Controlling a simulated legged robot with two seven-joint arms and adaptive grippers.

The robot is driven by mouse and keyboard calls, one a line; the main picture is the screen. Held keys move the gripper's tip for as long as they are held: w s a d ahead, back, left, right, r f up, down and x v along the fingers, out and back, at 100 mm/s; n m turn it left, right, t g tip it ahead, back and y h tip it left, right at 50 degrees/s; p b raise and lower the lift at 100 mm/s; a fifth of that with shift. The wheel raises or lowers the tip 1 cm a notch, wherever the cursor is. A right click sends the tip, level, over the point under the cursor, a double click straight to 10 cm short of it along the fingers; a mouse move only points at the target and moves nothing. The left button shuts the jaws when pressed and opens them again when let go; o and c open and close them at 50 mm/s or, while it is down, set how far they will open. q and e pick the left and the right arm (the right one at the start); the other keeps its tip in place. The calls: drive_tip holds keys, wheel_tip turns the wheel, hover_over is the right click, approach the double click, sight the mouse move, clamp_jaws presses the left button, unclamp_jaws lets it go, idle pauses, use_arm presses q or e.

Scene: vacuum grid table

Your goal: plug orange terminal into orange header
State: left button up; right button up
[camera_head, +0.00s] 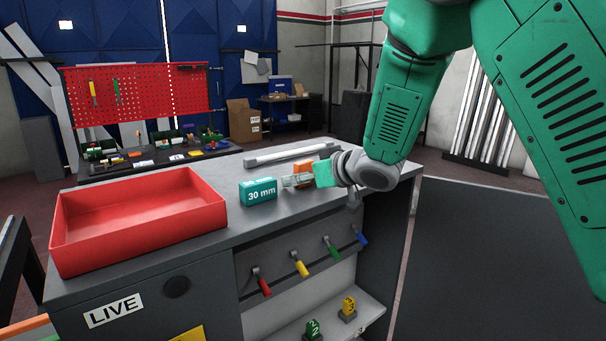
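An orange part (303,166) shows on the grey worktop, just behind the fingers of my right gripper. I cannot tell whether it is the orange terminal, the orange header or both. My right gripper (292,181) reaches in from the right, low over the worktop, with its fingers pointing left. The fingers overlap the lower part of the orange part in the picture. They are too small to tell whether they are open or shut, or whether they touch it. My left gripper is not in view.
A teal block marked "30 mm" (258,191) stands just left of my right gripper. A red tray (140,239) fills the worktop's left side. A pale bar (290,154) lies along the back edge. Coloured levers (301,265) line the front below.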

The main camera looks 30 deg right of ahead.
drive_tip(key=shift+s+a+r, duration=0.1)
drive_tip(key=shift+r, duration=0.05)
drive_tip(key=shift+s+a, duration=0.1)
drive_tip(key=c, duration=0.5)
drive_tip(key=shift+r, duration=0.1)
drive_tip(key=c, duration=0.7)
